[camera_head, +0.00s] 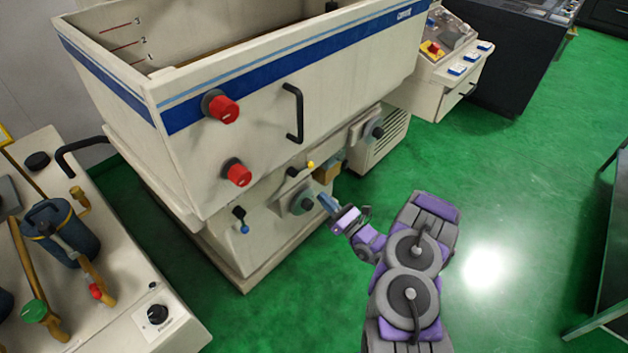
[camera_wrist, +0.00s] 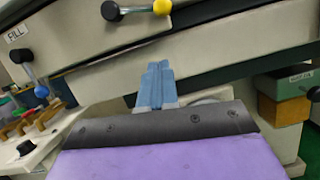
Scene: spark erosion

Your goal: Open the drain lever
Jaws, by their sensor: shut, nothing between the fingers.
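The machine (camera_head: 270,100) is a cream tank with a blue stripe. Low on its front is a lever with a yellow ball (camera_head: 309,165), also at the top of the wrist view (camera_wrist: 161,7), its handle lying roughly sideways. A lever with a blue ball (camera_head: 244,228) is further left; in the wrist view it (camera_wrist: 40,90) is beside a FILL label. I cannot read a drain label, so which lever is the drain is not certain. My gripper (camera_head: 327,202) is shut and empty, its blue fingers (camera_wrist: 156,84) together, below and right of the yellow ball and apart from it.
Two red knobs (camera_head: 222,108) and a black handle (camera_head: 294,113) stick out of the tank front. A round black knob (camera_head: 306,204) is close to my fingers. A bench (camera_head: 130,260) with tools stands at left. Green floor (camera_head: 510,200) is free at right.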

